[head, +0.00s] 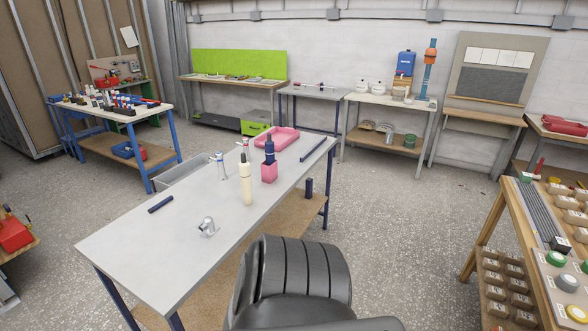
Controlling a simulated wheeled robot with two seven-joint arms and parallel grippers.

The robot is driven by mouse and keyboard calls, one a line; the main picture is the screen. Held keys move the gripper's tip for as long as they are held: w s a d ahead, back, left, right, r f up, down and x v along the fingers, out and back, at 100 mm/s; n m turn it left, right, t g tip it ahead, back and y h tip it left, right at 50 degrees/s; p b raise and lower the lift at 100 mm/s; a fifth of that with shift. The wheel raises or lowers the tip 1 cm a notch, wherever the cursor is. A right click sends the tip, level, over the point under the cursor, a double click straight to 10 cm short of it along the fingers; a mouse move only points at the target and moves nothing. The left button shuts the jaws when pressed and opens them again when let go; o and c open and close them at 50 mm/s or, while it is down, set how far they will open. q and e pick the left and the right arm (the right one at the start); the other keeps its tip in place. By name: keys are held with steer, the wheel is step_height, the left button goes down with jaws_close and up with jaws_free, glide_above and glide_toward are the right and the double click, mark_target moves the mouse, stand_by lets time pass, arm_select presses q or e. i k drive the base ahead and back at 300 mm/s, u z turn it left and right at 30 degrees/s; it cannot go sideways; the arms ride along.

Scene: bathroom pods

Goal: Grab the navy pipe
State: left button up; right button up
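A short navy pipe (160,204) lies flat on the left part of the long grey table (140,245), with clear tabletop around it. A longer, thin dark navy bar (313,150) lies near the table's far right edge; I cannot tell whether it is also a pipe. A small upright navy piece (309,188) shows at the lower wooden shelf, too small to make out. Neither of my grippers is in view.
On the table are a chrome fitting (208,227), a cream bottle (246,180), a pink holder with a navy bottle (269,172), a tap (220,165) and a pink tray (277,139). Open floor lies to the right.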

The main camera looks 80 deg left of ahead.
mark_target(152, 209)
steer(key=u, duration=1.2)
steer(key=i, duration=1.4)
steer(key=u, duration=4.15)
steer(key=k, duration=0.15)
steer(key=z, duration=1.3)
